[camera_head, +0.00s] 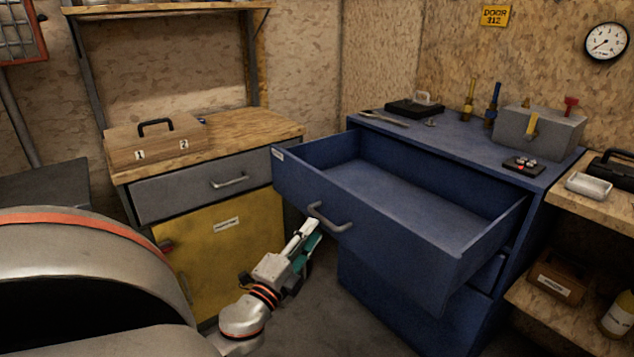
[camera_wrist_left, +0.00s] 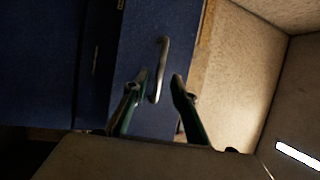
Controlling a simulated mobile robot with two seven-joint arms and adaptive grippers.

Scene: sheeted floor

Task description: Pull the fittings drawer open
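A blue drawer (camera_head: 400,220) stands far out of the blue cabinet (camera_head: 400,300), and its inside looks empty. A small label (camera_head: 279,154) sits at its front's upper left corner, too small to read. The drawer's curved metal handle (camera_head: 330,220) also shows in the left wrist view (camera_wrist_left: 163,65). My left gripper (camera_head: 309,226) is at the handle's left end, in front of the drawer. In the left wrist view my left gripper's fingers (camera_wrist_left: 160,80) are spread, with the handle between them and gaps showing. My right gripper is not in view.
A grey drawer (camera_head: 205,188) and yellow door (camera_head: 235,245) are left of the blue cabinet. A wooden box (camera_head: 155,145) stands on that bench. A grey box (camera_head: 540,133) and several tools stand on the blue top. A shelf (camera_head: 560,310) is at right.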

